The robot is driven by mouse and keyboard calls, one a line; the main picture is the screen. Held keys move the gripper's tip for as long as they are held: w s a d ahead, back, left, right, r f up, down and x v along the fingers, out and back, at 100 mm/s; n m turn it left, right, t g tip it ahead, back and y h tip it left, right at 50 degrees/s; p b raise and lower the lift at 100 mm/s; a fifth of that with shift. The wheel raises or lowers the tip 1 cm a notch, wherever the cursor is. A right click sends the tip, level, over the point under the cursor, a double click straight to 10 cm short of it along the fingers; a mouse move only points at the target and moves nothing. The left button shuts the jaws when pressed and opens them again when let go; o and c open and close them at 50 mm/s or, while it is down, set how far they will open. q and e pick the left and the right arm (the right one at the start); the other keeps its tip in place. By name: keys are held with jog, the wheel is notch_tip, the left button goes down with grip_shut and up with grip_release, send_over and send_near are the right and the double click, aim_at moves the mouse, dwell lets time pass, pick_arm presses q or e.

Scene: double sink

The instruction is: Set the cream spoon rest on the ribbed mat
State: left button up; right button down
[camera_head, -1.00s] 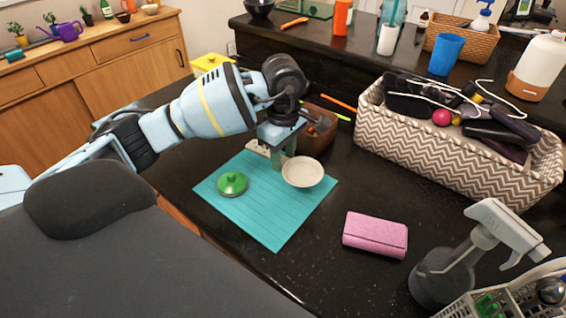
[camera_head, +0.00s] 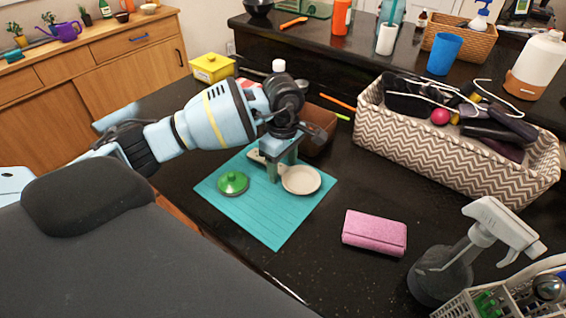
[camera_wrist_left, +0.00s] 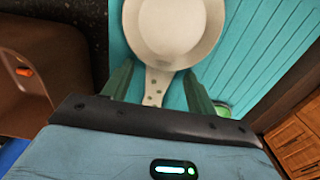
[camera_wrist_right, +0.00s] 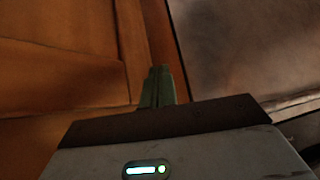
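The cream spoon rest (camera_head: 301,180) lies on the right part of the teal ribbed mat (camera_head: 262,218), its round bowl facing up. Its holed handle (camera_wrist_left: 156,86) points back toward my left wrist in the left wrist view. My left gripper (camera_head: 282,170) is over the handle with its fingers spread. In the left wrist view the fingers (camera_wrist_left: 158,88) stand one on each side of the handle, with gaps. My right gripper (camera_wrist_right: 158,86) is outside the head view. Its fingers are together and empty in the right wrist view, near brown wooden surfaces.
A green lid (camera_head: 233,183) sits on the mat left of the spoon rest. A brown box (camera_head: 318,140) stands just behind the mat. A pink case (camera_head: 375,232), a spray bottle (camera_head: 450,265) and a zigzag basket (camera_head: 450,155) are to the right. Dark counter between them is clear.

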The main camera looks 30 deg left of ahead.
aim_at(282, 170)
pick_arm(q)
jog(key=shift+r, duration=0.1)
notch_tip(282, 170, up, 12)
dwell(0.6)
jog(key=shift+s, duration=0.1)
